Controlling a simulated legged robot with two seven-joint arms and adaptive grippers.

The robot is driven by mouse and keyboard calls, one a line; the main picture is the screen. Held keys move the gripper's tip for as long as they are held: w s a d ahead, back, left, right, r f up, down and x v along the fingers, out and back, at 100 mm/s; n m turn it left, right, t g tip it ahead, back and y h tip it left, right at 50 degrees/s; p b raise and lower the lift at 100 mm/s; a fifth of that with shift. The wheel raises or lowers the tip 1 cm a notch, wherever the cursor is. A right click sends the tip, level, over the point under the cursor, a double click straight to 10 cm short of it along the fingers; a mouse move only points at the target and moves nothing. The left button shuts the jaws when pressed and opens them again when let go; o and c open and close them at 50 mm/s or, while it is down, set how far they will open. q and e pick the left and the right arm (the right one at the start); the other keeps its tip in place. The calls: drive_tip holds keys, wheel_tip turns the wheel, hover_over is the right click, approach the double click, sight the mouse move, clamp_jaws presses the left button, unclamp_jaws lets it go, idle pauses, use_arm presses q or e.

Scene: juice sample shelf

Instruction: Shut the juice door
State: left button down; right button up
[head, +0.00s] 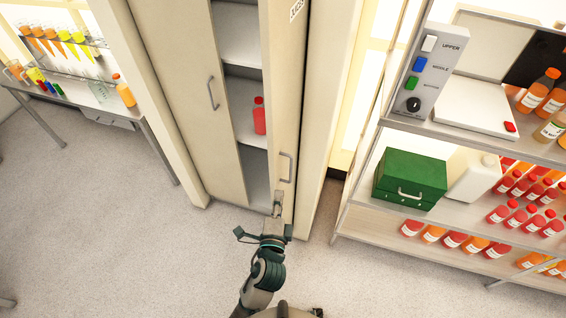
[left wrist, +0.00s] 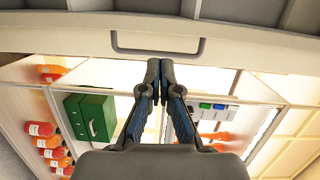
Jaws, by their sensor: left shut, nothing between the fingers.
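A tall cream cabinet stands in the middle of the head view. Its right door (head: 283,105) stands ajar and bears a partly cut-off label (head: 296,9) at the top. The door's handle (head: 286,167) also shows in the left wrist view (left wrist: 158,50). The left cabinet door (head: 205,110) has its own handle (head: 212,93). Between the doors a gap shows shelves and a red bottle (head: 259,115). My left gripper (head: 277,198) is shut and empty, at the right door's lower part just below its handle; I cannot tell whether it touches. My right gripper is out of view.
At right stands a rack with a green box (head: 410,178), a switch panel (head: 428,70) and several bottles. At left is a table (head: 110,112) with an orange bottle (head: 124,90). The floor (head: 110,240) before the cabinet is clear.

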use_arm(q)
drive_tip(key=w+d+r+p, duration=0.1)
drive_tip(key=w, duration=0.8)
drive_tip(key=shift+w+d+r, duration=0.25)
drive_tip(key=shift+w+r, duration=0.1)
drive_tip(key=shift+d, duration=0.1)
